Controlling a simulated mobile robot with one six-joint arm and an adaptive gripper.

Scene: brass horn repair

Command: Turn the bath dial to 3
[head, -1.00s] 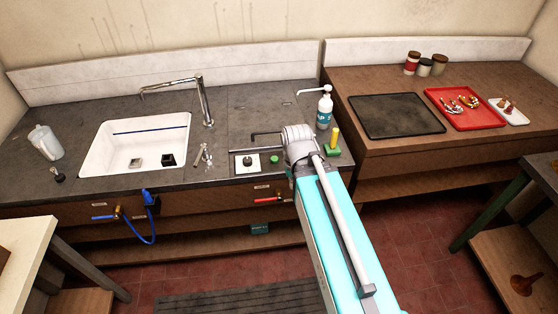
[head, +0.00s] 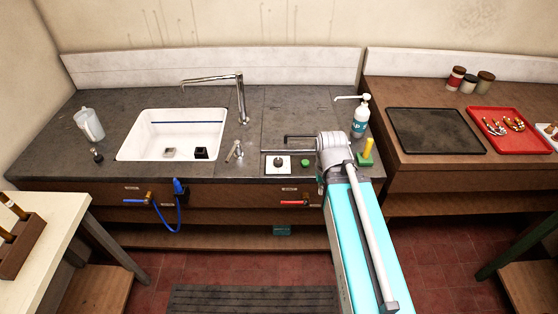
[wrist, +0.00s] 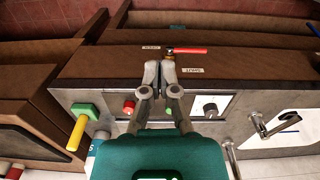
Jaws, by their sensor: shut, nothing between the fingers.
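The bath dial (head: 278,164) is a dark knob on a white square plate, set in the dark counter right of the sink. The dial also shows in the wrist view (wrist: 210,109), right of my fingers. Its markings and setting are too small to read. My gripper (wrist: 160,66) is shut and empty, its fingertips together near the counter's front edge, apart from the dial. In the head view my arm hides the fingertips.
A green button (head: 305,163) sits right of the dial. A green block with a yellow handle (head: 366,152) and a soap pump bottle (head: 360,120) stand further right. A red-handled valve (head: 293,203) is below the counter edge. The white sink (head: 125,150) is left.

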